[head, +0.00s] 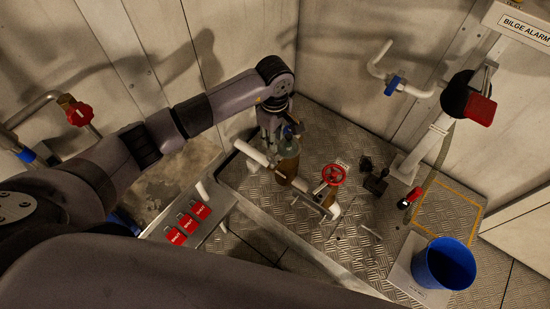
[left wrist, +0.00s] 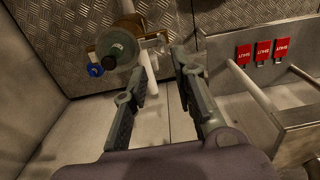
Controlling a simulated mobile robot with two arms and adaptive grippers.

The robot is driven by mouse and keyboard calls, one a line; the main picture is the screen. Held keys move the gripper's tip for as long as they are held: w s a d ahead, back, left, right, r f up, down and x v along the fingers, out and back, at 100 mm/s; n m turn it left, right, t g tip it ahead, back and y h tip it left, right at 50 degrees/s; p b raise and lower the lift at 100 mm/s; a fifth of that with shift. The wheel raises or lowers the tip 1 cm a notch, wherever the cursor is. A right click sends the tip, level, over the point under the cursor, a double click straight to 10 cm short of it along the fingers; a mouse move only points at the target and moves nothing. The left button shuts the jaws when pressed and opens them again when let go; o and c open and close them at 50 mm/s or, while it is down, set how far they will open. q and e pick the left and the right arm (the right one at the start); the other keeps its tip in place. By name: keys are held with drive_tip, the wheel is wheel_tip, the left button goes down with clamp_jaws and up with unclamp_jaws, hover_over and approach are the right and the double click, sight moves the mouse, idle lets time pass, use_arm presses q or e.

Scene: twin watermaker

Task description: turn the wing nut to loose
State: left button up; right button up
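In the left wrist view, a grey-green round cap (left wrist: 116,47) tops a vessel, with a blue knob (left wrist: 95,70) and a brown fitting (left wrist: 150,42) beside it. I cannot make out a wing nut for certain. In the head view, the brownish vessel (head: 287,166) stands on the pipework, partly behind my left gripper (head: 272,128). That gripper points down close to the vessel's top. In the left wrist view its two fingers (left wrist: 158,68) are apart with nothing between them, and the cap lies beyond and left of them. My right gripper is not in view.
A white pipe (head: 257,154) and a red handwheel (head: 333,175) stand close to the vessel. Red tags (head: 188,223) hang on a metal stand at lower left. A blue bucket (head: 444,264) stands at right. A wall closes the back.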

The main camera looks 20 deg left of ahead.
sight(274, 162)
use_arm(q)
wheel_tip(274, 162, down, 13)
drive_tip(key=shift+r, duration=0.1)
drive_tip(key=shift+c, duration=0.4)
clamp_jaws()
